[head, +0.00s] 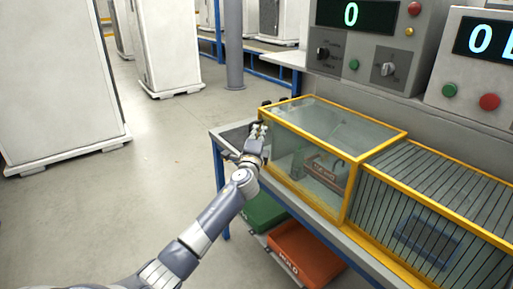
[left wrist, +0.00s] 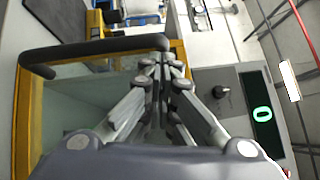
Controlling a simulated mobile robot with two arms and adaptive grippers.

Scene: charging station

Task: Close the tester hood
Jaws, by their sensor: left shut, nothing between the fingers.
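The tester hood (head: 335,124) is a clear box-shaped cover with a yellow frame, in the middle right of the head view. Its top pane lies about level, and it looks down over the tester bed. In the left wrist view the yellow frame (left wrist: 180,50) and a black bar handle (left wrist: 95,47) show. My left gripper (head: 259,129) is at the hood's left end; its fingers (left wrist: 165,62) are shut and empty, by the right end of the handle. I cannot tell whether they touch it. My right gripper is not in view.
A barred yellow cage (head: 433,212) adjoins the hood on the right. Grey control panels (head: 362,42) with displays and knobs stand behind. A green bin (head: 262,212) and an orange bin (head: 306,255) sit below the bench. The floor (head: 150,190) at left is clear; white cabinets (head: 58,80) stand farther back.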

